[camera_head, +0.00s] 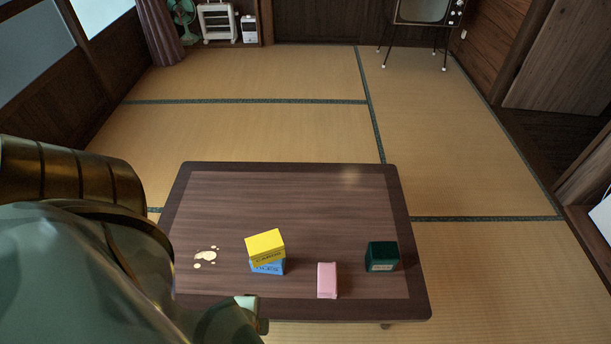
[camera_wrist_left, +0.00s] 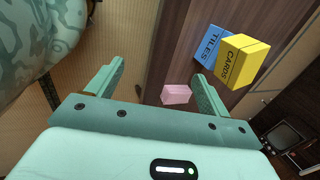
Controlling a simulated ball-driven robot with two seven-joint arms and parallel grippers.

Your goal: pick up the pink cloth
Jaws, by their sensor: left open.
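The pink cloth (camera_head: 327,280) is a small folded block on the low wooden table (camera_head: 240,185), near its front edge. My left gripper (camera_head: 250,311) is at the table's front edge, to the left of the cloth and apart from it; my arm hides most of it. In the left wrist view the open left gripper (camera_wrist_left: 158,78) has nothing between its fingers. There the cloth (camera_wrist_left: 176,94) appears beyond the fingers, nearer the right-hand one. My right gripper is in neither view.
A yellow CARDS box (camera_head: 266,244) sits on a blue TILES box (camera_head: 268,267), left of the cloth. A dark green box (camera_head: 381,257) stands to its right. The table's back half is clear.

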